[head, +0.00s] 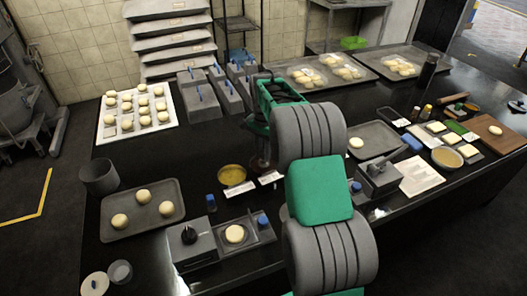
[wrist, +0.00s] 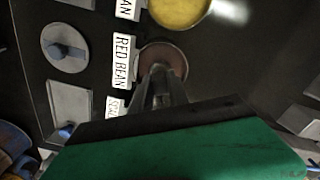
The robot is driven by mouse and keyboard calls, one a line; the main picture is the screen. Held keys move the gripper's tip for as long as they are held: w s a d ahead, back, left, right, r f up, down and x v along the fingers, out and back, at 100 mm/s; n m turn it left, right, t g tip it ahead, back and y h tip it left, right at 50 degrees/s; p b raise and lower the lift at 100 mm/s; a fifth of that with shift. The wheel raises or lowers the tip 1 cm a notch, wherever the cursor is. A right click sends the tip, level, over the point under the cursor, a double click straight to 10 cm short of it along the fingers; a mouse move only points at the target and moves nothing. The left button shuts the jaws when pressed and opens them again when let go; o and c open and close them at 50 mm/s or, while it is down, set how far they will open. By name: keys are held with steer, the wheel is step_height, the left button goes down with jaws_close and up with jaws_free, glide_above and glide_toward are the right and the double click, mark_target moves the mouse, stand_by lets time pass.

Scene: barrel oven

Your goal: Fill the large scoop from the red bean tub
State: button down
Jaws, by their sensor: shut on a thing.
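In the wrist view, the red bean tub (wrist: 178,54) is a round tub with brown-red content, beside a white RED BEAN label (wrist: 123,61). My gripper (wrist: 160,78) points down over this tub and is shut on a thin grey thing, taken to be the large scoop. Its far end is over or inside the tub; I cannot tell how deep, or whether it holds any bean. In the head view my gripper (head: 262,160) is low over the counter, just right of the yellow tub (head: 232,175). My arm hides the red bean tub there.
A yellow-filled tub shows close by in the wrist view (wrist: 180,10). Grey lidded bins (head: 200,92) stand behind. A tray of dough (head: 143,229) lies left.

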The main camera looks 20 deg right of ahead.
steer(key=shift+f+b, duration=0.3)
steer(key=shift+f, duration=0.35)
stand_by(0.9)
steer(key=shift+r+p, duration=2.4)
steer(key=shift+r, duration=1.2)
